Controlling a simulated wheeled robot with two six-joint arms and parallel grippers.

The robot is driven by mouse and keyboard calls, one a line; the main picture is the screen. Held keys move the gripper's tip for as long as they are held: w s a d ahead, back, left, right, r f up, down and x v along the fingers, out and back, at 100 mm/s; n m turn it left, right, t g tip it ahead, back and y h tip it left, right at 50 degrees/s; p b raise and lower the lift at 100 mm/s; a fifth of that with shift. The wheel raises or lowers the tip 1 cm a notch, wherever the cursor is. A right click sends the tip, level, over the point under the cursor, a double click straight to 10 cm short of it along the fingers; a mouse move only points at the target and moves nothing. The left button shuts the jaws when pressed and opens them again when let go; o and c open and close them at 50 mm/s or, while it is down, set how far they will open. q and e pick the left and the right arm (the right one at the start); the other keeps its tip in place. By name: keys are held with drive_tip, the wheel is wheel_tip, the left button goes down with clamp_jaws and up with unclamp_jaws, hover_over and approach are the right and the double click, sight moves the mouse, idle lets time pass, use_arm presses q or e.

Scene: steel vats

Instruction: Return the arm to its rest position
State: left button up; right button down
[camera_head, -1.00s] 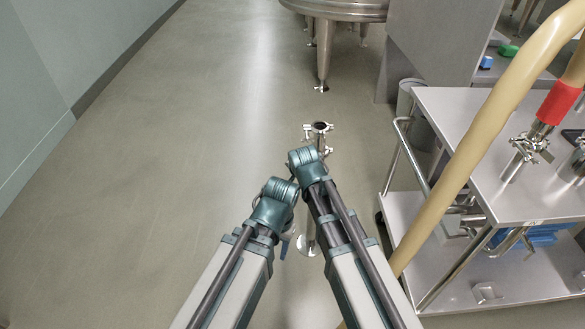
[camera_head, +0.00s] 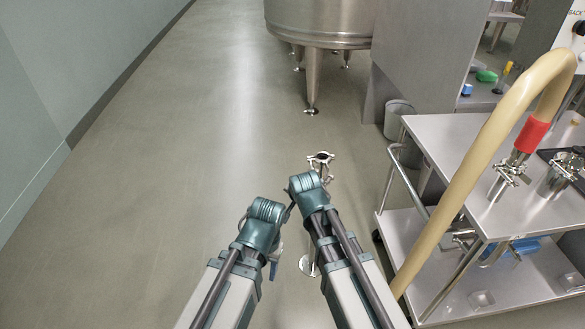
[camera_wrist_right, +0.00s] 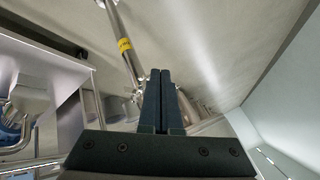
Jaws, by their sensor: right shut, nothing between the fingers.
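My two arms reach up from the bottom of the head view, their teal joints close together in the middle. The right gripper is hidden there by its own arm. In the right wrist view the right gripper (camera_wrist_right: 160,76) shows as two dark fingers pressed together, with nothing between them. My left gripper cannot be made out in the head view. A slim steel stand with an open clamp on top (camera_head: 320,158) rises from the floor just beyond my right arm. Its round foot (camera_head: 309,266) shows between the arms.
A steel cart (camera_head: 470,150) stands at the right, with a thick tan hose (camera_head: 470,165) arching over it to a red-collared fitting (camera_head: 531,134). A steel vat (camera_head: 320,22) on legs stands ahead. Open floor lies left, up to a grey wall (camera_head: 70,60).

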use_arm(q)
wheel_tip(320, 180, up, 20)
drive_tip(key=p, duration=2)
use_arm(e)
drive_tip(key=s+d+r+n+g+h, duration=0.1)
drive_tip(key=s+r+n+g, duration=0.2)
drive_tip(key=s+r+n, duration=0.2)
drive_tip(key=s+d+r+n+g+h, duration=0.1)
drive_tip(key=s+r+n+g, duration=0.3)
drive_tip(key=s+r, duration=0.6)
drive_tip(key=s+n, duration=0.2)
drive_tip(key=s, duration=0.4)
drive_tip(key=shift+s+d+r+g, duration=0.3)
drive_tip(key=shift+s+r, duration=0.05)
drive_tip(key=shift+s, duration=0.05)
